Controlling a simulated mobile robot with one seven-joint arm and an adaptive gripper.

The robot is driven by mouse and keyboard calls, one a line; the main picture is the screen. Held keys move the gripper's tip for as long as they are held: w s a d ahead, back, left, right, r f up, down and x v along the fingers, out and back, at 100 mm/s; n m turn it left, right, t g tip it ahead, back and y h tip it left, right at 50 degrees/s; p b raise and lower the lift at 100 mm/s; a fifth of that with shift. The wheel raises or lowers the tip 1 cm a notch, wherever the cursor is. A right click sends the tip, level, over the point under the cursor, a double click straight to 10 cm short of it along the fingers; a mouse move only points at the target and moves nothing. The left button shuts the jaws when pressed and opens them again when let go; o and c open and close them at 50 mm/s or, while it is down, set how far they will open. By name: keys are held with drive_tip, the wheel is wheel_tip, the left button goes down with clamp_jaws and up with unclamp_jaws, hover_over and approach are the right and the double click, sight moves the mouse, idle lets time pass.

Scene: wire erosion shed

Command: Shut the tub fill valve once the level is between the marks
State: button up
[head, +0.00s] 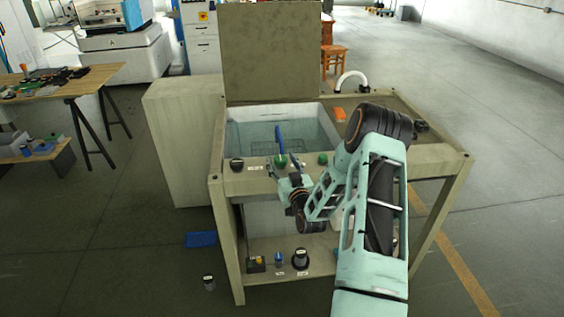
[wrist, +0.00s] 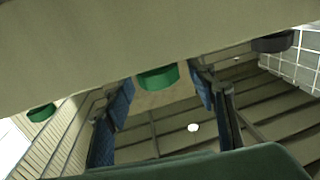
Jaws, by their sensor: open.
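The tub (head: 236,128) is a pale open basin in the bench top with clear water in it; I cannot make out level marks. A green knob (head: 280,161) sits on the front rail, with a second green knob (head: 323,158) to its right and a black knob (head: 237,164) to its left. I cannot read which is the fill valve. My gripper (head: 283,176) is open just in front of the middle green knob. In the wrist view, this knob (wrist: 158,78) shows between the blue pads of my gripper (wrist: 161,95), with no grip visible.
A raised lid (head: 271,50) stands behind the tub. A blue upright piece (head: 279,135) rises at the tub's front. A lower shelf (head: 324,255) holds several small knobbed items. A beige cabinet (head: 180,140) stands at the left; floor is clear at the right.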

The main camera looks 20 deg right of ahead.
drive_tip(key=shift+c, duration=0.6)
drive_tip(key=c, duration=1.1)
drive_tip(key=shift+h+b, duration=0.3)
drive_tip(key=shift+b, duration=0.05)
drive_tip(key=m+h+b, duration=0.1)
drive_tip(key=h+b, duration=0.1)
drive_tip(key=m+g+h+b, duration=0.1)
drive_tip(key=m+h, duration=0.1)
drive_tip(key=shift+w+a+f+b, duration=0.15)
drive_tip(key=shift+a+f+b, duration=0.05)
drive_tip(key=shift+a+b, duration=0.2)
drive_tip(key=m+g+h+b, duration=0.1)
drive_tip(key=h, duration=0.1)
drive_tip(key=m+g+h+b, duration=0.1)
drive_tip(key=m+h+b, duration=0.1)
drive_tip(key=shift+w+a+r+m+g+h, duration=0.1)
drive_tip(key=shift+w+a+m+g+h, duration=0.1)
drive_tip(key=shift+m+g+h, duration=0.15)
drive_tip(key=m+g+h+b, duration=0.1)
drive_tip(key=m+g+h, duration=0.1)
drive_tip(key=g, duration=0.1)
drive_tip(key=m+g+h+b, duration=0.2)
drive_tip(key=g, duration=0.1)
drive_tip(key=shift+w+a+r+m+h, duration=0.1)
drive_tip(key=shift+w+m+h, duration=0.05)
drive_tip(key=shift+m+h, duration=0.1)
drive_tip(key=shift+r+m+g+b, duration=0.1)
drive_tip(key=shift+m+g+b, duration=0.25)
drive_tip(key=shift+b, duration=0.1)
drive_tip(key=shift+g+h, duration=0.3)
